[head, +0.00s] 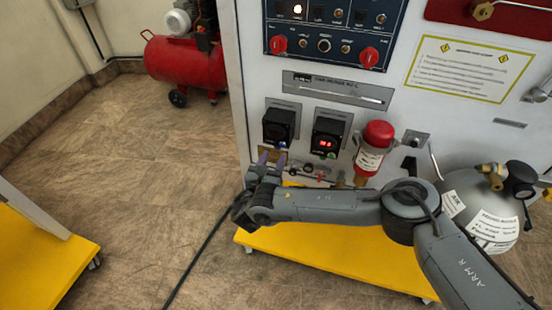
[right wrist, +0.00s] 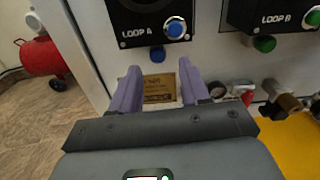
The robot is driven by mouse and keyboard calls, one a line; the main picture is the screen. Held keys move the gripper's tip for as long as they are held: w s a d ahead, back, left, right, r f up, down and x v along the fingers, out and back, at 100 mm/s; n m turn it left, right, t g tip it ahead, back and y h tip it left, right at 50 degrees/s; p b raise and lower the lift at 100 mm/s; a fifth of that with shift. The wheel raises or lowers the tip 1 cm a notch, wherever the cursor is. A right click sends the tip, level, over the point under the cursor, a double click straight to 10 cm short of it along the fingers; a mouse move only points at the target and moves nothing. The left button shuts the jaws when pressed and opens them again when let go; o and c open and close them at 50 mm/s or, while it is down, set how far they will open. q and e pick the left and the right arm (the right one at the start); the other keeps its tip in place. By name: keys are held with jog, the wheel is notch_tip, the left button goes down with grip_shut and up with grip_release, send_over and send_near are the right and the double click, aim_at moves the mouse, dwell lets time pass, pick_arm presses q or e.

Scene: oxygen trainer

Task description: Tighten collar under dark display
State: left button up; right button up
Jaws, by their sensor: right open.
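The dark display is the unlit LOOP A box (head: 278,127) on the white panel; it also shows at the top of the right wrist view (right wrist: 150,20), with a blue knob (right wrist: 175,28). A blue collar (right wrist: 157,54) sits just under that box. My right gripper (head: 271,160) is open below the LOOP A box. In the right wrist view its two purple fingers (right wrist: 158,76) stand apart, with the collar above and between their tips. Nothing is between the fingers, and I see no contact. My left gripper is not in view.
The LOOP B box (head: 327,137) has lit red digits, with a green collar (right wrist: 264,44) under it. A brown label plate (right wrist: 160,90) lies behind the fingers. A red-topped cylinder (head: 373,148), fittings and a grey tank (head: 480,200) stand to the right.

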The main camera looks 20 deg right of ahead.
aim_at(277, 149)
jog(key=shift+b+x, duration=0.65)
jog(key=shift+x, duration=0.95)
jog(key=shift+a, duration=0.1)
jog(key=shift+c, duration=0.2)
